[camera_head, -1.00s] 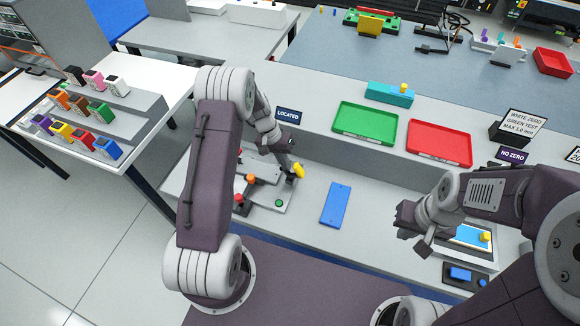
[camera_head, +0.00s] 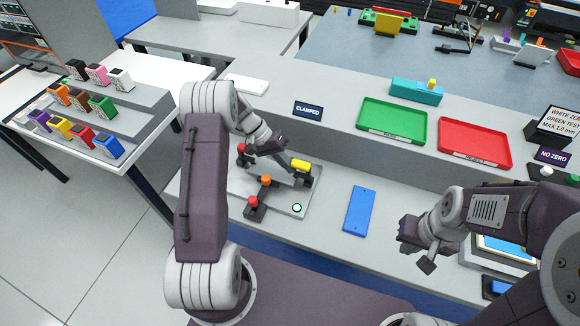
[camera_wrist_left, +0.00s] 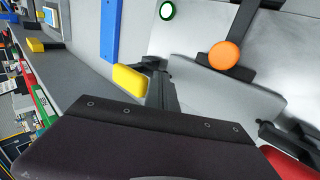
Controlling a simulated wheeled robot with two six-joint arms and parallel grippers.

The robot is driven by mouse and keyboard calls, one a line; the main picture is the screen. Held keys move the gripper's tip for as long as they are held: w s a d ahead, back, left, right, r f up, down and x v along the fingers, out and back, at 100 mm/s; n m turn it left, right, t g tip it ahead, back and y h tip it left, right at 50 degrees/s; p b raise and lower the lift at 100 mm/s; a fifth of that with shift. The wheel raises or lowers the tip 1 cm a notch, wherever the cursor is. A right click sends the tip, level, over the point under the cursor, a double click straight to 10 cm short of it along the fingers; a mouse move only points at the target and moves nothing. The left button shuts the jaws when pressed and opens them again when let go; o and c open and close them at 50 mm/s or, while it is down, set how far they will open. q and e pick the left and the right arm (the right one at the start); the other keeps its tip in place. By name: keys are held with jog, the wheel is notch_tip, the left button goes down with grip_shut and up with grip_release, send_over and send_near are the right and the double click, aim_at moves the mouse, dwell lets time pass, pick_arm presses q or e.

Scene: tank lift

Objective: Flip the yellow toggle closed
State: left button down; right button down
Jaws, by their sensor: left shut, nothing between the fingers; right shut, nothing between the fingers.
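The yellow toggle (camera_head: 301,165) is on the grey fixture plate (camera_head: 284,193), its handle lying roughly level. Its yellow grip also shows in the left wrist view (camera_wrist_left: 130,79), next to a dark metal arm. My left gripper (camera_head: 284,152) is shut and empty, just left of and behind the yellow grip; I cannot tell whether it touches. A small sign (camera_head: 308,111) behind the fixture reads "CLAMPED". A green-ringed light (camera_head: 297,208) shows at the plate's front. My right gripper (camera_head: 410,238) is shut and empty, well to the right above the bench.
An orange-tipped toggle (camera_head: 266,180) and red-tipped toggles (camera_head: 252,201) share the plate. A blue plate (camera_head: 359,211) lies flat to its right. Green (camera_head: 393,121) and red (camera_head: 474,143) trays sit on the raised ledge behind. Bench between blue plate and fixture is clear.

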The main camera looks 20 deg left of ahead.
pick_arm(q)
jog(key=shift+a+f+b, duration=0.2)
jog(key=shift+f+b, duration=0.1)
jog(key=shift+f, duration=0.1)
jog(key=shift+s+f, duration=0.1)
jog(key=shift+f, duration=0.05)
dwell(0.4)
jog(key=v, duration=0.9)
jog(key=shift+a, duration=0.15)
